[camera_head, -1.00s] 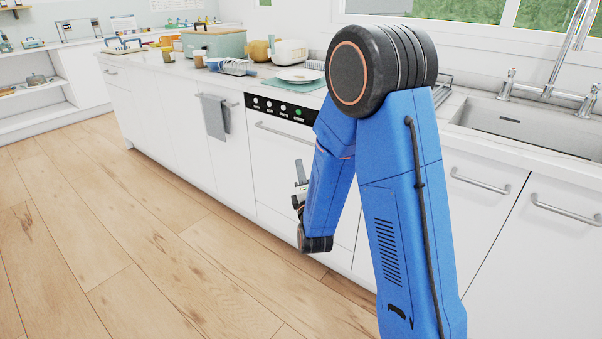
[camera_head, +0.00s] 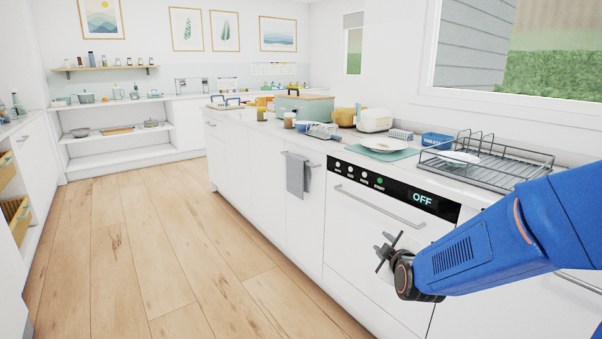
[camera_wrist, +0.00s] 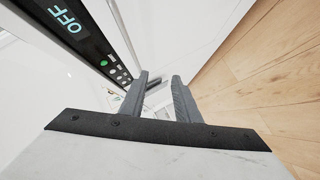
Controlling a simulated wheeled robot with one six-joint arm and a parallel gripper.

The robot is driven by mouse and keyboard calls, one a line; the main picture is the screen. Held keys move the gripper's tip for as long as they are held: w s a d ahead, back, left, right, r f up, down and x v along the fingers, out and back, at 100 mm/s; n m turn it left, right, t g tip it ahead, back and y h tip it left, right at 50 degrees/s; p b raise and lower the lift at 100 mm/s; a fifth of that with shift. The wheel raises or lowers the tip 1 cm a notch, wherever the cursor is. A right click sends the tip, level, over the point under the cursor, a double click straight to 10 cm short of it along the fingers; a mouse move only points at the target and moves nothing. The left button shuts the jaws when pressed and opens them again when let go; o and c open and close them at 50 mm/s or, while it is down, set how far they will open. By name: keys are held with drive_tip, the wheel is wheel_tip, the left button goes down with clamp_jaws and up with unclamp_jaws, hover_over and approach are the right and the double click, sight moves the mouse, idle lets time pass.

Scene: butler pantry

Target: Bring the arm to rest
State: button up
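My gripper (camera_head: 388,253) is at the end of my blue arm, in front of the white dishwasher (camera_head: 370,247). In the wrist view its two grey fingers (camera_wrist: 163,88) stand apart with a gap between them, and nothing is held. The dishwasher's black control panel also shows in the wrist view (camera_wrist: 82,32), with a display reading OFF. The arm reaches in from the right in the head view, partly hiding the lower cabinets.
A grey towel (camera_head: 297,174) hangs on a cabinet left of the dishwasher. The counter holds a plate (camera_head: 384,144) on a green mat and a dish rack (camera_head: 490,166). The wooden floor (camera_head: 165,240) to the left is clear.

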drive_tip(key=s+d+m+g, duration=0.1)
drive_tip(key=s+m+g, duration=0.2)
drive_tip(key=s, duration=0.9)
drive_tip(key=s+d+r+m+g, duration=0.1)
drive_tip(key=s+m, duration=0.4)
drive_tip(key=s, duration=0.7)
drive_tip(key=s+d+r+m+g, duration=0.1)
drive_tip(key=s+g, duration=0.4)
drive_tip(key=s, duration=0.6)
drive_tip(key=d+m, duration=0.1)
drive_tip(key=m, duration=0.1)
drive_tip(key=shift+s+d+m+g, duration=0.25)
drive_tip(key=shift+s+m+g, duration=0.05)
drive_tip(key=shift+s+m, duration=0.1)
